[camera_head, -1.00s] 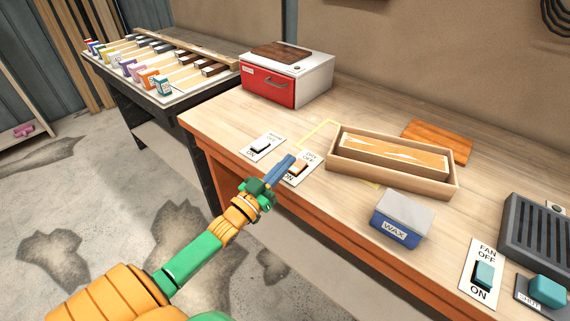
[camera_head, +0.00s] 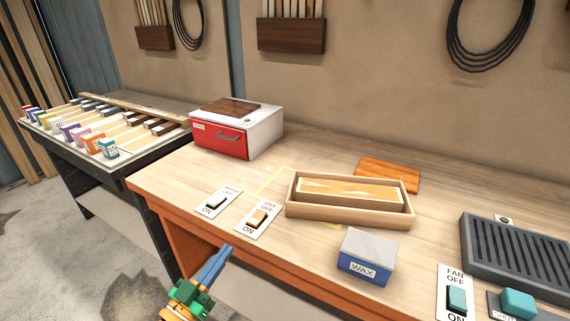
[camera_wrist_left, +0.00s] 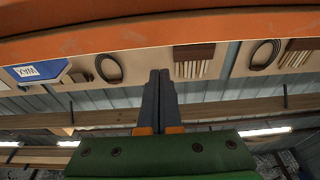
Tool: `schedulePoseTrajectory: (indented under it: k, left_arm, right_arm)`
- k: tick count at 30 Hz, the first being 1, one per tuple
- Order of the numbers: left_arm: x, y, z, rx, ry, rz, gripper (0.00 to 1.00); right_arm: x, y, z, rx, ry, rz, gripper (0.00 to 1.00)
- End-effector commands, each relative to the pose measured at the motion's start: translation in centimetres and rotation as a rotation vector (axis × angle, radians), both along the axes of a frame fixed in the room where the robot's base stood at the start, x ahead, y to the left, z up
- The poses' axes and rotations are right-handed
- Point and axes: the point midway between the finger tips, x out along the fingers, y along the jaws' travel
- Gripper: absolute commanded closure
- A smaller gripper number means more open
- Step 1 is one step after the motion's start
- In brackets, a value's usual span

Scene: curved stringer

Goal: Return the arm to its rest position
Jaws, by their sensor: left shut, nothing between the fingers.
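My left gripper (camera_head: 214,264) shows at the bottom of the head view, in front of the workbench's orange front edge. Its blue fingers are shut together with nothing between them, and they point up and away. In the left wrist view the closed fingers (camera_wrist_left: 159,90) point toward the bench's orange edge (camera_wrist_left: 150,28). The nearest switch is the one with the orange rocker (camera_head: 259,217), on the bench top beyond the fingertips. The gripper is apart from it. My right gripper is not in view.
The bench top holds a switch with a white rocker (camera_head: 217,201), a wooden tray (camera_head: 340,217) with a light wood piece, a blue wax box (camera_head: 365,263), a fan switch (camera_head: 457,300) and a red-fronted box (camera_head: 220,140). A side table (camera_head: 75,158) stands left. Open floor lies left of the bench.

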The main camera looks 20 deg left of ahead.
Motion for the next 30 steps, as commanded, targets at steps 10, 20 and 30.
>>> schedulePoseTrajectory:
  k: [10,20,30]
  left_arm:
    - [-9.2,-2.4,-25.3,0.069,0.886,0.128,1.00]
    - [-27.9,-10.8,-36.2,0.241,1.629,-0.073,1.00]
    - [-29.3,-11.2,-36.5,0.259,1.673,-0.094,1.00]
  right_arm:
    - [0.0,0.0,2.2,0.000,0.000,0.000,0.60]
    - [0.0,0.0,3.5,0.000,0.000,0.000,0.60]
    - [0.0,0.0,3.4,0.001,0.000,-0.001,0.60]
